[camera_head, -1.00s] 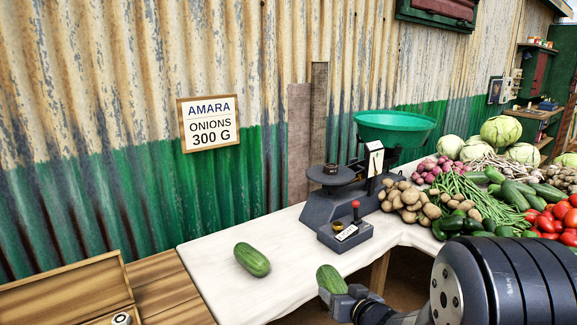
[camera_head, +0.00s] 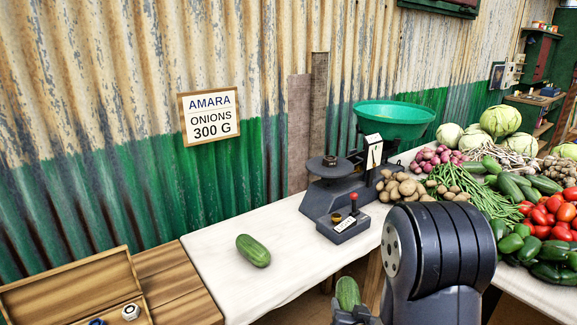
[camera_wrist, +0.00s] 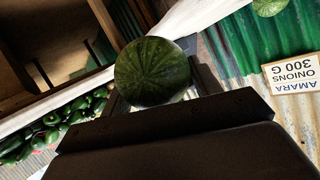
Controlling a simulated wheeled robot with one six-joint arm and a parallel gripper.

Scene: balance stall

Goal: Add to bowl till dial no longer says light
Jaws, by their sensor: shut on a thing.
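My gripper (camera_head: 352,314) is low at the front of the head view, shut on a green cucumber (camera_head: 347,292) that stands roughly upright in it. The wrist view shows this cucumber end-on (camera_wrist: 153,72). Another cucumber (camera_head: 253,251) lies on the white counter to the left. The balance scale (camera_head: 335,190) stands on the counter, with a green bowl (camera_head: 395,119) on its far side and a dark weight plate on its near side. Its white dial (camera_head: 374,152) has a pointer, but I cannot read it. The bowl's inside is mostly hidden.
A sign (camera_head: 209,115) reads "AMARA ONIONS 300 G". Red onions (camera_head: 431,158), potatoes (camera_head: 400,187), green beans, tomatoes and cabbages are heaped right of the scale. An open wooden box (camera_head: 75,290) is at left.

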